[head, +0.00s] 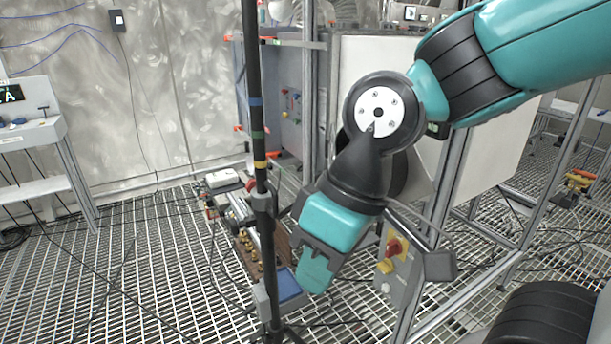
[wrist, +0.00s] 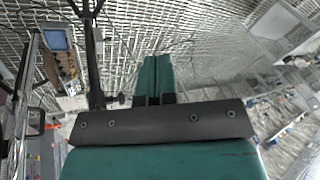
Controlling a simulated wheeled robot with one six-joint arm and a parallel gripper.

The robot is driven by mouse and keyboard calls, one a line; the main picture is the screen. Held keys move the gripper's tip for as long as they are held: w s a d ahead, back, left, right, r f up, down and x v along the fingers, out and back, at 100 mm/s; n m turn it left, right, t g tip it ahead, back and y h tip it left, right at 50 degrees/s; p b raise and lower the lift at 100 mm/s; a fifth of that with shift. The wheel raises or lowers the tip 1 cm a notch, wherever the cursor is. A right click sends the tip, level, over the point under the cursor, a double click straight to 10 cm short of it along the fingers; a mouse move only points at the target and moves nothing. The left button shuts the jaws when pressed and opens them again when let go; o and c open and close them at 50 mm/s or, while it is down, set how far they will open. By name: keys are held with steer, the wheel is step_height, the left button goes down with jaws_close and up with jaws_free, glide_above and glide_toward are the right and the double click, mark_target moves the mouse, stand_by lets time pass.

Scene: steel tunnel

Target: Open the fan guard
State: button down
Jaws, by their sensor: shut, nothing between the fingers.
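I cannot pick out a fan guard for certain in either view. My gripper (head: 314,272) points down and to the left in the head view, in front of the steel frame and beside a black pole. Its teal fingers also show in the wrist view (wrist: 156,80), lying together with nothing between them. The gripper and arm hide part of the frame and the panel behind it.
A black pole (head: 259,130) with coloured bands stands close left of my gripper. A grey control box (head: 394,266) with a red knob is at right. Equipment (head: 240,215) lies on the grating floor (head: 150,280). A white panel (head: 480,140) stands behind my arm.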

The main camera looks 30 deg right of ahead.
steer(key=w+d+r+m+t+p, duration=0.2)
steer(key=w+d+r+m+p, duration=0.15)
steer(key=w, duration=0.45)
steer(key=w+d+m+t+h+p, duration=0.1)
steer(key=w+d+m+t+p, duration=0.25)
steer(key=d, duration=0.85)
steer(key=w+d+m+t+h+p, duration=0.1)
steer(key=w+d+m+p, duration=0.4)
steer(key=d, duration=0.7)
steer(key=w+a+f+p, duration=0.2)
steer(key=w+a+f, duration=0.3)
steer(key=w+f, duration=0.3)
steer(key=shift+w+a+f+n+p, duration=0.25)
steer(key=shift+w+f+n+p, duration=0.05)
steer(key=shift+w+f+n, duration=0.1)
